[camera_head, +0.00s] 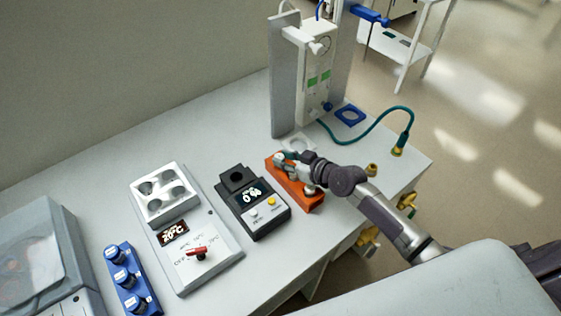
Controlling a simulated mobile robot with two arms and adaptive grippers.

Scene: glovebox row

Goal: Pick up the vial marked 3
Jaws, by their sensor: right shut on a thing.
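An orange rack (301,192) lies on the bench right of the middle. My right gripper (284,160) is over its far end, with the arm coming in from the right. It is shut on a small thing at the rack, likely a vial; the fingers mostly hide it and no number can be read. Another small round grey-topped item (312,189) sits at the near end of the orange rack. A blue rack (131,279) at the lower left holds blue-topped items with white labels too small to read. My left gripper is out of view.
A black meter (253,203) stands just left of the orange rack. A heater block with a red knob (186,230) is further left. A tall grey stand (284,85) and green hose (380,112) are behind. The bench's right edge is close to my arm.

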